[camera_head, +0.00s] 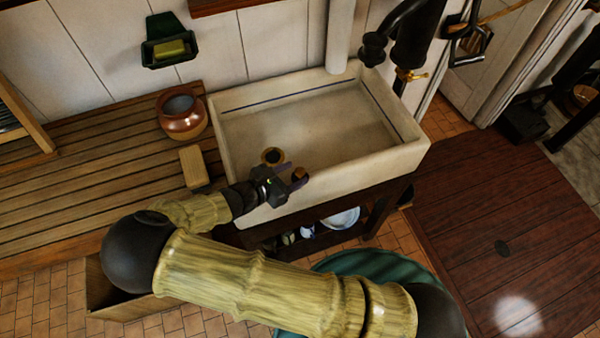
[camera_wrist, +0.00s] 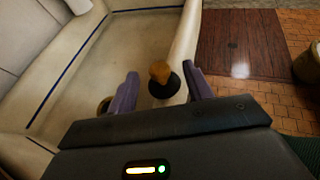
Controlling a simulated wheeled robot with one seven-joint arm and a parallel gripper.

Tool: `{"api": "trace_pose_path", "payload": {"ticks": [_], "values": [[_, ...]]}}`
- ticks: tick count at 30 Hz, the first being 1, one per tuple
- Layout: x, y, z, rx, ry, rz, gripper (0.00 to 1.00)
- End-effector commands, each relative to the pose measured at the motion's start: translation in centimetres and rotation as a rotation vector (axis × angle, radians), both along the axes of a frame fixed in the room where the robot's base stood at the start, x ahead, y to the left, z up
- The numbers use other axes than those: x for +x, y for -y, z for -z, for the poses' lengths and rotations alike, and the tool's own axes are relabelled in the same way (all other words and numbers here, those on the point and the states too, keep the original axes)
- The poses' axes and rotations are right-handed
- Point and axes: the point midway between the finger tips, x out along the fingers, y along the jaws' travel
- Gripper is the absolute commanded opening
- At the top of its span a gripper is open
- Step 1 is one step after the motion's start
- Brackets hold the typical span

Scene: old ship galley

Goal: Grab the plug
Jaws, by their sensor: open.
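The plug has a brown knob on a dark round base. It stands at the front rim of the pale sink (camera_head: 235,150), and in the wrist view the plug (camera_wrist: 160,72) shows between my fingers. In the head view the plug (camera_head: 300,173) is at my fingertips. My gripper (camera_head: 291,176) is open, with one purple finger on each side of the plug; in the wrist view my gripper (camera_wrist: 160,88) has visible gaps beside the knob. Whether the fingers touch the base I cannot tell. The round drain (camera_head: 273,156) is in the sink floor, partly hidden behind the left finger in the wrist view.
A brown pot (camera_head: 182,118) and a tan block (camera_head: 194,167) stand on the slatted wooden counter (camera_head: 90,180) left of the sink. A black pump (camera_head: 415,30) rises at the sink's back right. Dishes (camera_head: 343,217) sit on a shelf below. A dark wooden hatch (camera_head: 510,215) lies right.

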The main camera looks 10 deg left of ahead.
Motion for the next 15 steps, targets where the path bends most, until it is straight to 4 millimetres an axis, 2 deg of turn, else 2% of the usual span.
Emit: {"api": "trace_pose_path", "payload": {"ticks": [10,15], "values": [[0.14,0.07,0.08,0.002,0.000,-0.001,0.51],[0.94,0.64,0.24,-0.001,0.001,0.000,0.51]]}}
